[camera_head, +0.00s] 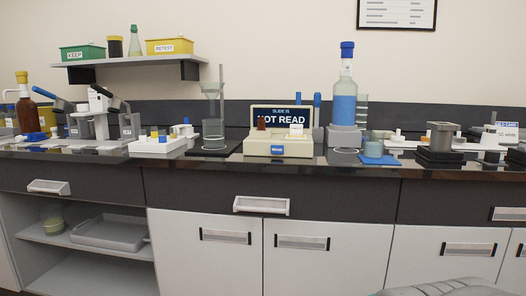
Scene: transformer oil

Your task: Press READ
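A cream-coloured reader (255,148) stands on the black counter near the middle, close to the front edge. Its upright dark screen (282,120) shows white text, "SLIDE IS" above "OT READ", with the first letter partly hidden. A blue button (277,150) is on the reader's front face; its label is too small to make out. A small brown-red piece (261,123) and a white block (296,130) are on top of the reader, in front of the screen. My gripper's fingers do not show.
A glass column on a dark base (213,150) stands left of the reader. A blue-filled bottle (345,108) and a blue pad (378,160) are to its right. A shelf (130,62) holds green KEEP and yellow RETEST bins. The air before the counter is mostly clear.

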